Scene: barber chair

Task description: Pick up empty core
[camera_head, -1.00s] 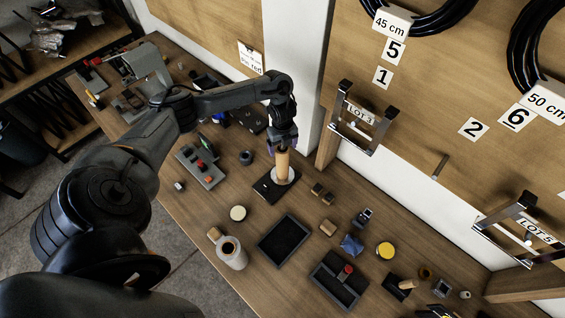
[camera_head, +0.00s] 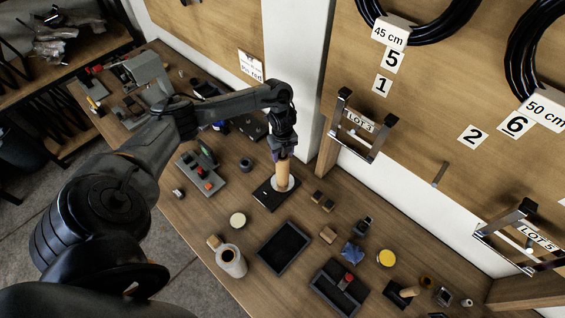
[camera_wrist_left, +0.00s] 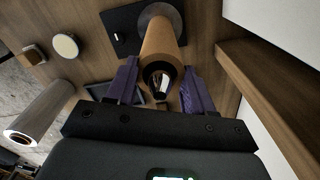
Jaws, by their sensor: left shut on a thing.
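The empty core (camera_head: 283,175) is a tan cardboard tube. It stands upright on a round pale disc (camera_head: 293,184) on a flat black base (camera_head: 263,194) on the workbench. My left gripper (camera_head: 283,155) is at the top end of the core and shut on it. In the left wrist view the core (camera_wrist_left: 160,45) lies between the two purple fingers of the left gripper (camera_wrist_left: 160,88), with its dark open end toward the camera. My right gripper is not in view.
A black tray (camera_head: 264,259) and a white roll (camera_head: 231,262) lie on the near side. A grey block with red buttons (camera_head: 203,180) is to the left. A wooden post and the LOT 3 bracket (camera_head: 358,135) stand close at the right.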

